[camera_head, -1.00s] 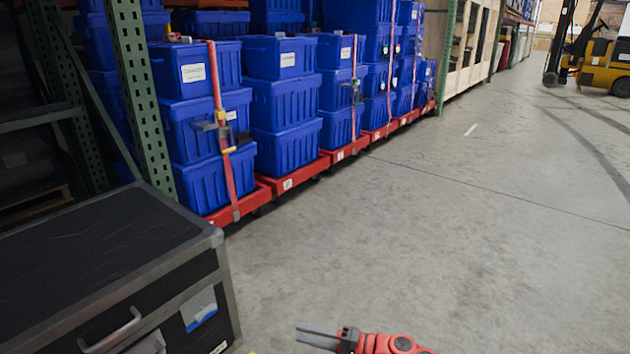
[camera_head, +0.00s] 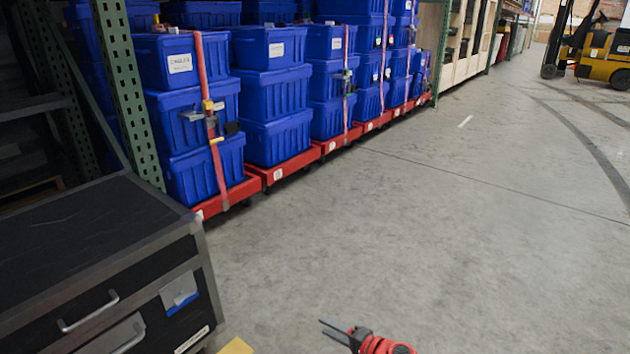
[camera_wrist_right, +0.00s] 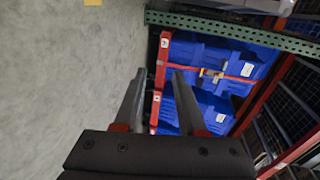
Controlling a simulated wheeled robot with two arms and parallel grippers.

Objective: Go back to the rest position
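My right gripper (camera_head: 333,329) shows at the bottom of the head view, over bare floor. In the right wrist view its two fingers (camera_wrist_right: 158,82) stand apart with nothing between them, so it is open and empty. Stacked blue totes (camera_head: 191,121) on red dollies (camera_head: 282,170) stand well beyond it in the head view. A strap (camera_head: 208,100) with a buckle runs down the nearest stack. The totes also show past the fingers in the right wrist view (camera_wrist_right: 205,62). My left gripper is not in view.
A black case (camera_head: 95,240) with metal edges stands at the lower left. A green rack post (camera_head: 128,90) rises behind it. A yellow forklift (camera_head: 606,62) stands far at the upper right. The grey floor (camera_head: 450,220) in the middle and right is clear.

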